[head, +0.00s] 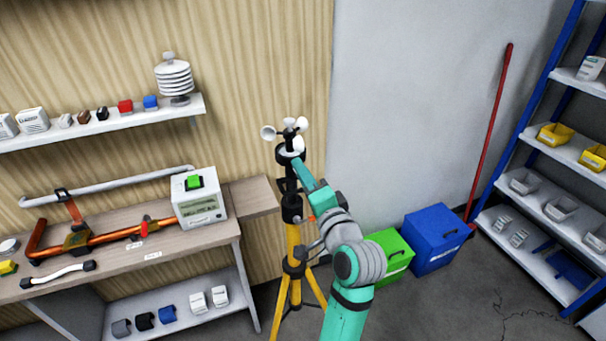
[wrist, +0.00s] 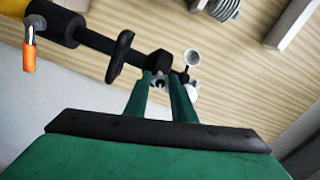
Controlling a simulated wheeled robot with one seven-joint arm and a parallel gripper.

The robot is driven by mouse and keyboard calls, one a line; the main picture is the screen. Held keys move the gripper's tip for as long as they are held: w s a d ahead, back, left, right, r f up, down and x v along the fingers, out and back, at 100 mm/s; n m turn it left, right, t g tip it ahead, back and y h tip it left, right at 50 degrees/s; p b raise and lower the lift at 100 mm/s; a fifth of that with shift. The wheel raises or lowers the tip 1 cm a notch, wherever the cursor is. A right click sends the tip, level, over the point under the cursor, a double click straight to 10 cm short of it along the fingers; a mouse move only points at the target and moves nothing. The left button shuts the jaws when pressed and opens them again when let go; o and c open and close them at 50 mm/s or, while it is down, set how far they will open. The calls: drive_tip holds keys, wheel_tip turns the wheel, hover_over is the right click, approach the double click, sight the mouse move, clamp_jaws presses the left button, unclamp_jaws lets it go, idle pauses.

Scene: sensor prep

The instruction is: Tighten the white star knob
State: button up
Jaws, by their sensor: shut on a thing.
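My gripper (wrist: 160,77) is at the upper part of the tripod mast, just below the anemometer. In the wrist view its two green fingers are closed around a small pale grey-white piece (wrist: 159,84), apparently the star knob, against a black fitting (wrist: 160,62) on the mast. The fingers hide most of its shape. In the head view my gripper (head: 302,168) reaches the mast from the front right, and I cannot make out the knob there. The anemometer (head: 289,128), with white cups, tops the black mast (head: 291,205) on a yellow tripod (head: 293,245).
A workbench (head: 250,205) with a white meter box (head: 200,200) stands left of the tripod. A green bin (head: 390,255) and a blue bin (head: 437,238) are on the floor to the right. A blue shelf rack (head: 540,160) stands far right.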

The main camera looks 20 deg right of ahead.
drive_tip(key=m, duration=1.1)
drive_tip(key=shift+r+h, duration=0.1)
drive_tip(key=shift+h, duration=0.2)
drive_tip(key=shift+m, duration=0.4)
drive_tip(key=o, duration=1.1)
drive_tip(key=shift+c, duration=0.2)
drive_tip(key=shift+s, duration=0.1)
drive_tip(key=s, duration=1)
drive_tip(key=shift+s+f, duration=0.2)
drive_tip(key=shift+s, duration=0.1)
